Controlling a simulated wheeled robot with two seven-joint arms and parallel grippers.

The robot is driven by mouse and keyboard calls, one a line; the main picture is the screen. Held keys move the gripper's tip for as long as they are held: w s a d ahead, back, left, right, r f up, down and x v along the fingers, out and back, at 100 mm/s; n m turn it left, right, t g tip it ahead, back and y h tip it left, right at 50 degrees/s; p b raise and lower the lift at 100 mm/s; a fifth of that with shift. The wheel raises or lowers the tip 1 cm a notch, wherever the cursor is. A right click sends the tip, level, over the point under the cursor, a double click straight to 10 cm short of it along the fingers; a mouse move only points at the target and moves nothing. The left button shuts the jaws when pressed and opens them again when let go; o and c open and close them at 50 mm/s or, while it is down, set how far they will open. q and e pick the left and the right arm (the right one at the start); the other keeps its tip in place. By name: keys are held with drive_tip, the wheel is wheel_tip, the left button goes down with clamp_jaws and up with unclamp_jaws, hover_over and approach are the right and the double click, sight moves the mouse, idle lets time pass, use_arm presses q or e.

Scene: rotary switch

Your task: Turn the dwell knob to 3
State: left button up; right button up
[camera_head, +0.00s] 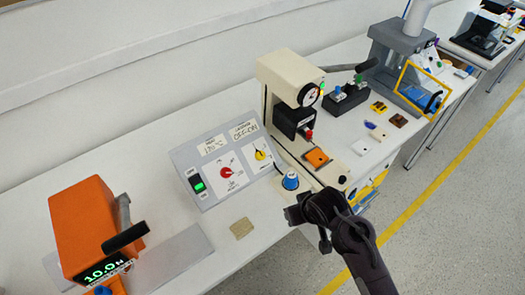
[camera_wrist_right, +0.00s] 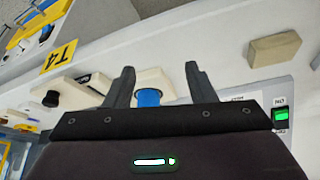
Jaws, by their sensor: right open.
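A blue knob (camera_head: 290,181) with a pale top stands at the front of the cream press's base, right of the grey control panel (camera_head: 222,172). It also shows in the right wrist view (camera_wrist_right: 148,97), between my two fingers as seen from there. The panel carries a red knob (camera_head: 226,172) and a yellow knob (camera_head: 260,155). Their small print is too small to read, so I cannot tell which knob is the dwell knob. My right gripper (camera_head: 303,212) is open and empty, close to the blue knob; contact cannot be told. My left gripper is not in view.
The cream press (camera_head: 290,75) stands behind the blue knob. A green-lit switch (camera_head: 198,184) is on the panel's left. A tan block (camera_head: 242,228) lies in front of the panel. An orange device (camera_head: 92,228) with a black-handled lever stands at the left.

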drive_tip(key=w+a+r+n+y, duration=0.25)
drive_tip(key=w+a+r, duration=0.25)
drive_tip(key=w+a, duration=0.55)
drive_tip(key=g+h, duration=0.1)
drive_tip(key=h, duration=0.1)
approach(261, 154)
drive_tip(key=f, duration=0.1)
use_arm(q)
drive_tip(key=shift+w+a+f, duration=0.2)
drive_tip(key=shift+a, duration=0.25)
use_arm(e)
drive_tip(key=shift+n+y, duration=0.25)
drive_tip(key=shift+n, duration=0.2)
drive_tip(key=shift+x, duration=3.95)
drive_tip(key=shift+w+d+r, duration=0.1)
drive_tip(key=shift+w+d, duration=0.05)
